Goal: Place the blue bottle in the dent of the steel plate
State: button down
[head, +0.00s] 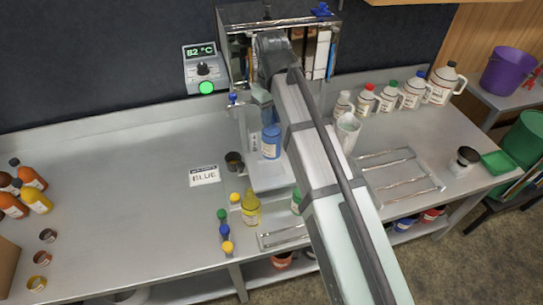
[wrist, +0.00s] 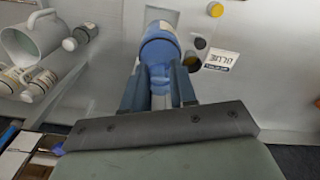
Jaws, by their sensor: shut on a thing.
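The blue bottle (head: 271,142) is upright near the middle of the bench in the head view. It also shows in the wrist view (wrist: 158,48), between the two fingers. My gripper (wrist: 160,78) is shut on it; in the head view my gripper (head: 266,112) comes down on it from above. A pale steel plate (head: 268,180) lies below and in front of the bottle. The bottle and my arm cover part of the plate. I cannot make out the dent, or tell whether the bottle's base touches the plate.
A card reading BLUE (head: 204,175) and a dark round cup (head: 234,161) are left of the plate. A yellow bottle (head: 251,207) stands in front. White jugs (head: 411,92) and a pitcher (head: 347,132) stand right. The left middle of the bench is clear.

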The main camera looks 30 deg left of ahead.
aim_at(271, 136)
jog(key=shift+f, duration=3.75)
jog(key=c, duration=0.9)
grip_release()
jog(key=shift+f, duration=0.1)
notch_tip(271, 136, up, 12)
jog(key=shift+r, duration=0.15)
